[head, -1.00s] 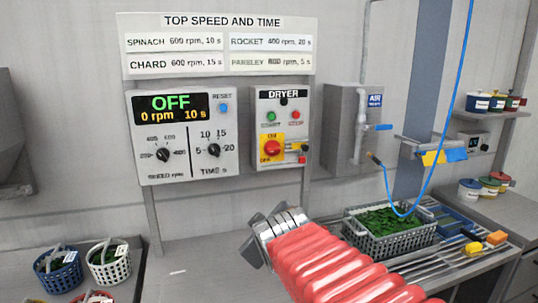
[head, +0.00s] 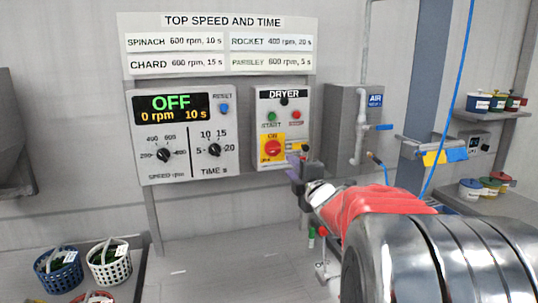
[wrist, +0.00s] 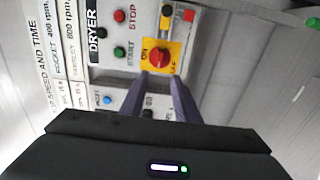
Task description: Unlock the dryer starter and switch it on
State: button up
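The dryer starter (head: 283,100) is a grey box with a green START button (head: 271,116), a red button (head: 296,116) and a red rotary switch (head: 272,148) on a yellow plate. The switch also shows in the wrist view (wrist: 160,57), with ON and OFF beside it; I cannot tell its setting. A yellow piece (wrist: 166,22) with black on it and a small red block (wrist: 189,15) sit beside the plate. My gripper (wrist: 161,82) is open and empty, its fingertips apart in front of the switch. In the head view my gripper (head: 297,165) covers the box's lower right.
The speed and time panel (head: 182,135) left of the starter reads OFF, 0 rpm, 10 s. A pipe and grey box (head: 343,130) stand close on the right. Small green (head: 311,237) and red (head: 321,243) items are below my arm. Baskets (head: 58,271) stand at lower left.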

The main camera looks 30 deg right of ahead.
aim_at(276, 151)
jog(key=shift+w, duration=0.1)
jog(key=x, duration=1.3)
jog(key=shift+w+d, duration=0.1)
jog(key=shift+w, duration=0.2)
jog(key=shift+c, duration=0.5)
jog(key=c, duration=0.6)
grip_shut()
